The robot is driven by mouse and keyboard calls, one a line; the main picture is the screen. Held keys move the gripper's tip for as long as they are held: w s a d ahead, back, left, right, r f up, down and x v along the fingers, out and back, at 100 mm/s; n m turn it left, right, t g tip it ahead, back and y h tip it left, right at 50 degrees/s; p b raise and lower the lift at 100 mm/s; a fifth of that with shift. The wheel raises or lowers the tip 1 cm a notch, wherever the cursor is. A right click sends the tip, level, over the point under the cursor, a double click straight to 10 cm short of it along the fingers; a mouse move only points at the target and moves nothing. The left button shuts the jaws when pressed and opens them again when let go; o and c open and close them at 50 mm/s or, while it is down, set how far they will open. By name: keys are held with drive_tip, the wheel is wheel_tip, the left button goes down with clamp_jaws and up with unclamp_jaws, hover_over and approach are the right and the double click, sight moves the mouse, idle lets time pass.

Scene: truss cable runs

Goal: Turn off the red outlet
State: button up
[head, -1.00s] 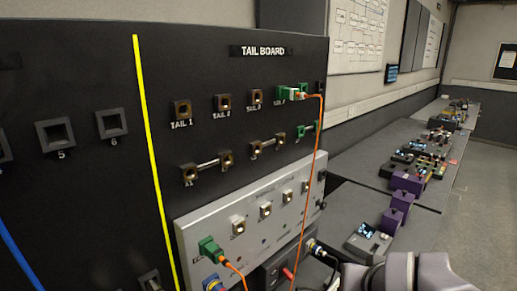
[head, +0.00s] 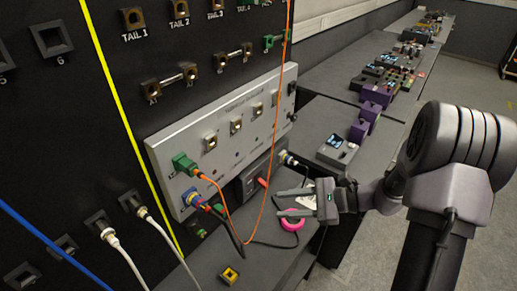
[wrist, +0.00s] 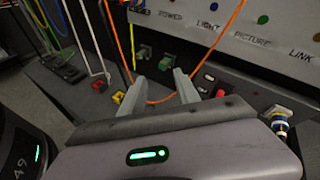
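A small red switch-like part (head: 263,182) sits on a dark box (head: 245,188) below the grey panel. The wrist view shows a red part (wrist: 220,93) right of my fingers. A small red block (wrist: 99,86) also shows at the left there. I cannot tell which red part is the outlet, or its switch state. My gripper (head: 276,203) is open and empty, its fingers pointing left over the bench, just below and right of the dark box. In the wrist view my gripper (wrist: 162,77) shows both fingers spread apart, touching nothing visible.
An orange cable (head: 276,150) hangs in front of the grey panel (head: 180,140) and loops near my fingers. A pink ring (head: 292,224) and a yellow socket (head: 229,275) are on the bench. White cables (head: 165,238) hang left. A connector (head: 287,158) sits right of the box.

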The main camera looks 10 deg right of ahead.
drive_tip(key=w+d+f+m+t, duration=0.3)
drive_tip(key=d+f+m, duration=0.1)
drive_tip(key=f, duration=0.1)
drive_tip(key=m+t, duration=0.5)
drive_tip(key=t, duration=0.1)
approach(263, 183)
drive_tip(key=b+x, duration=0.2)
drive_tip(key=x, duration=0.5)
drive_tip(key=shift+w+f+h+b, duration=0.3)
drive_tip(key=shift+f+h, duration=0.1)
drive_tip(key=shift+f, duration=0.25)
clamp_jaws()
drive_tip(key=shift+a+f+b, duration=0.1)
drive_tip(key=shift+f+b, duration=0.45)
drive_tip(key=shift+b, duration=0.65)
drive_tip(key=shift+f+y+b, duration=0.15)
drive_tip(key=shift+y+b, duration=0.25)
drive_tip(key=shift+b, duration=0.4)
drive_tip(key=shift+w+t+b, duration=0.1)
drive_tip(key=shift+t+b, duration=0.2)
drive_tip(key=shift+b, duration=0.1)
drive_tip(key=shift+r, duration=0.3)
